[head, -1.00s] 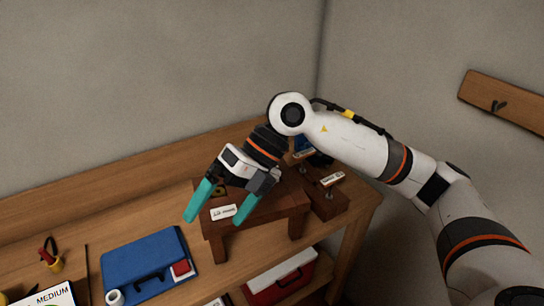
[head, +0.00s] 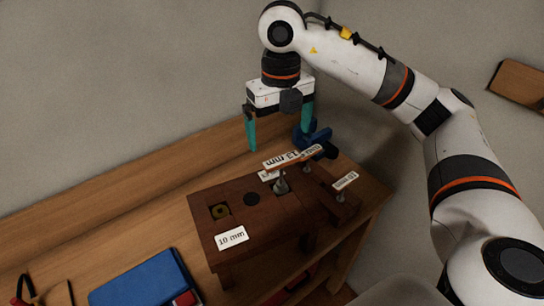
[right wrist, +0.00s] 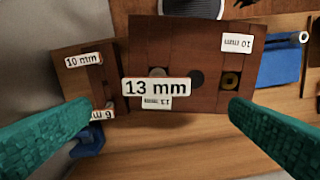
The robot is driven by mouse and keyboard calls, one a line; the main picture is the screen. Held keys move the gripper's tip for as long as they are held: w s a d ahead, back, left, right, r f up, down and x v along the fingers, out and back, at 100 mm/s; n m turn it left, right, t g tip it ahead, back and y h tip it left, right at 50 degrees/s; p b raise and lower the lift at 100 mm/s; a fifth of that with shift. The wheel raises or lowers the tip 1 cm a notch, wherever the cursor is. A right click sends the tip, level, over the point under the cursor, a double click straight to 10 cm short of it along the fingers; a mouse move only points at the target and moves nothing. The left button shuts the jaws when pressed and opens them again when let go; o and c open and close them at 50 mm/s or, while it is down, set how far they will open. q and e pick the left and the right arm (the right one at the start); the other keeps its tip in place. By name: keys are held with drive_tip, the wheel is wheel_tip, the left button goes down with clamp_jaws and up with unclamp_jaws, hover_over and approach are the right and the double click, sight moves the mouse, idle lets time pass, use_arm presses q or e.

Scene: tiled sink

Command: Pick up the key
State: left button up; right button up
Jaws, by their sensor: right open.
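A key with a metal shaft (head: 280,184) stands in a wooden block (head: 235,195), with a "13 mm" label (head: 292,158) across its top. In the right wrist view its label (right wrist: 156,87) lies centred between my fingers and covers most of the key. My right gripper (head: 279,137) is open and points down above the key, apart from it. In the right wrist view its teal fingers (right wrist: 160,104) spread to both sides of the label. My left gripper is not in view.
The block has a dark hole (head: 251,199), a brass-coloured insert (head: 219,211) and a "10 mm" label (head: 232,238). A smaller rack with a labelled piece (head: 345,181) stands to the right. A blue object (head: 313,136) is behind. A blue case (head: 140,282) lies front left.

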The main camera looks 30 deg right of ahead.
sight(282, 160)
drive_tip(key=f, duration=0.2)
drive_tip(key=s+f, duration=0.1)
drive_tip(key=shift+s+f, duration=0.15)
drive_tip(key=shift+f, duration=0.25)
drive_tip(key=shift+w+f, duration=0.2)
drive_tip(key=shift+f, duration=0.7)
drive_tip(key=shift+w+f, duration=0.1)
drive_tip(key=shift+f, duration=0.15)
drive_tip(key=shift+d+f+p, duration=0.1)
drive_tip(key=shift+f+p, duration=0.4)
drive_tip(key=shift+f, duration=0.05)
wheel_tip(282, 160, down, 4)
drive_tip(key=shift+d+r+p, duration=0.15)
drive_tip(key=shift+r+p, duration=0.1)
drive_tip(key=shift+p, duration=0.35)
drive_tip(key=shift+w+f, duration=0.1)
drive_tip(key=shift+f, duration=0.15)
drive_tip(key=c, duration=1)
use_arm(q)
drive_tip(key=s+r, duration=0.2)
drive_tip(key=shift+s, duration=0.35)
use_arm(e)
drive_tip(key=shift+c, duration=0.2)
